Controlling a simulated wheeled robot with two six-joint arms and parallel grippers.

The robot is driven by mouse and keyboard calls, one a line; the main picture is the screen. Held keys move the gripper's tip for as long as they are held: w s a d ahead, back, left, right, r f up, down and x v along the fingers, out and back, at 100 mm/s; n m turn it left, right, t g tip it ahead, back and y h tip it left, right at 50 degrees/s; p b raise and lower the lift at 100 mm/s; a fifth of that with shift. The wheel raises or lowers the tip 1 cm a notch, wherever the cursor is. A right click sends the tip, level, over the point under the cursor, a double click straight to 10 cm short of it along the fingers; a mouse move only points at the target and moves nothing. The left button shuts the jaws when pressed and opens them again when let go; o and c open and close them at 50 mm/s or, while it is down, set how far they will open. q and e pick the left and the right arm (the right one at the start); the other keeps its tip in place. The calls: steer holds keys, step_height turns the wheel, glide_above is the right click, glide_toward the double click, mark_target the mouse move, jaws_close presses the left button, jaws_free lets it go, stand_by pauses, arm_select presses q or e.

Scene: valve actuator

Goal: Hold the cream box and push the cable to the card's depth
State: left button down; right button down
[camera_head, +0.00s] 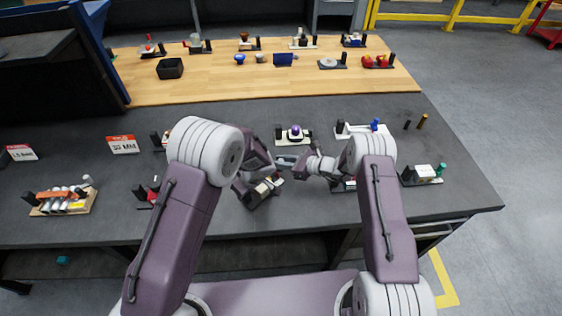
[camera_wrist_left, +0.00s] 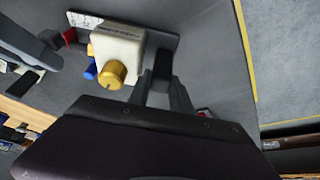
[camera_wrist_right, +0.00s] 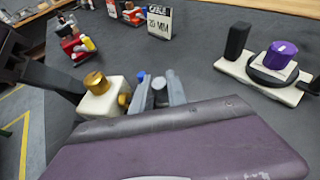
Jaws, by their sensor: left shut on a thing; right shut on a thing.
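The cream box (camera_wrist_left: 117,48) with a gold knob (camera_wrist_left: 113,73) is on a dark base plate with an upright black block (camera_wrist_left: 162,66). My left gripper (camera_wrist_left: 164,84) is shut on that block, beside the box. The box also shows in the right wrist view (camera_wrist_right: 100,101), with a gold fitting (camera_wrist_right: 124,100) on its side. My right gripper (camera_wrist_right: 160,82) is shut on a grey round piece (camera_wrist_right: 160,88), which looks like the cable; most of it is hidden. A small blue part (camera_wrist_right: 141,76) shows beside its fingertips. The card (camera_head: 122,144) with the depth in MM stands on the dark table.
A fixture with a purple knob (camera_wrist_right: 281,54) stands on a white base close to my right gripper. Several other fixtures stand around the dark table (camera_head: 330,108) and on the wooden table (camera_head: 200,88) behind. A red fixture (camera_wrist_right: 77,45) is beyond the box.

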arm_select(q)
steer(key=shift+s+f, duration=0.15)
steer(key=shift+f, duration=0.05)
stand_by(0.6)
arm_select(e)
steer(key=shift+s+a, duration=0.65)
steer(key=shift+a, duration=0.1)
steer(key=c, duration=1.3)
jaws_free()
steer(key=shift+d, duration=0.1)
steer(key=v, duration=1.2)
steer(key=shift+s, duration=0.15)
